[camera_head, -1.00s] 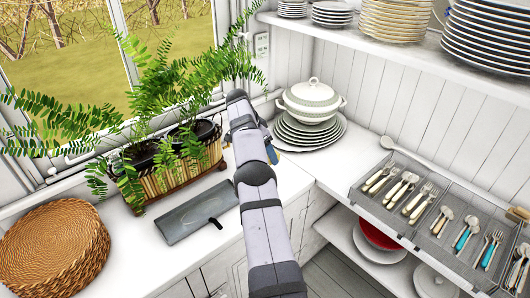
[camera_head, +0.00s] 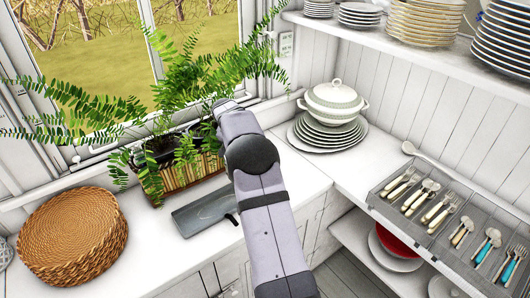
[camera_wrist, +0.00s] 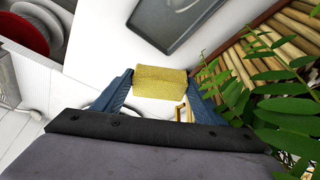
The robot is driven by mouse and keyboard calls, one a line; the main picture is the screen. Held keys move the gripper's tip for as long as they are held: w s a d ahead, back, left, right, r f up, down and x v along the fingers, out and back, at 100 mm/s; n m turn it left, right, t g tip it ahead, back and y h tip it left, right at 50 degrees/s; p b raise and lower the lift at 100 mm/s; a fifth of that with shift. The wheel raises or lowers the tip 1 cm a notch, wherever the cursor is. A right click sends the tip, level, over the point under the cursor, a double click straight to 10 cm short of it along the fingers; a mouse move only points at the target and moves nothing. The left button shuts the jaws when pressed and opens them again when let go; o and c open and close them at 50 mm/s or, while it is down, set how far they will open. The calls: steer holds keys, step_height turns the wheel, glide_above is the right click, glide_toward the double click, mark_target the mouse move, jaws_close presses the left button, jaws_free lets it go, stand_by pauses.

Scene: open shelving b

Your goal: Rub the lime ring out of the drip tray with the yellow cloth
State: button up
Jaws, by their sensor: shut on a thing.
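The drip tray (camera_head: 207,210) is a flat dark grey tray on the white counter, in front of the plant basket; my arm hides its right end. In the wrist view the tray (camera_wrist: 185,20) lies at the top, with a pale patch at the frame edge. My gripper (camera_wrist: 163,88) has blue fingers shut on the yellow cloth (camera_wrist: 160,78), a small folded block. The cloth is beside the tray in the picture, apart from its edge; its height over the counter is hard to tell. In the head view my arm hides gripper and cloth.
Fern pots in a slatted basket (camera_head: 180,177) stand behind the tray; fronds (camera_wrist: 285,105) hang close to my gripper. A woven mat stack (camera_head: 70,235) is at left. A plate stack with a tureen (camera_head: 333,100) and a cutlery tray (camera_head: 440,215) are at right.

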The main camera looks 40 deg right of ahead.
steer(key=s+a+n+t+y+p, duration=0.1)
steer(key=s+a+n, duration=0.25)
steer(key=a, duration=0.45)
steer(key=s+a+f+n+y, duration=0.1)
steer(key=s+a+n, duration=0.25)
steer(key=a, duration=0.45)
steer(key=s+a+n+t+y+p, duration=0.1)
steer(key=s+a+n, duration=0.25)
steer(key=a, duration=0.45)
steer(key=w+d+p, duration=0.5)
steer(key=w+p, duration=0.1)
steer(key=w, duration=0.2)
steer(key=shift+f+n+p, duration=0.35)
steer(key=shift+f+p, duration=0.05)
steer(key=shift+f, duration=0.05)
steer(key=shift+d+f, duration=0.1)
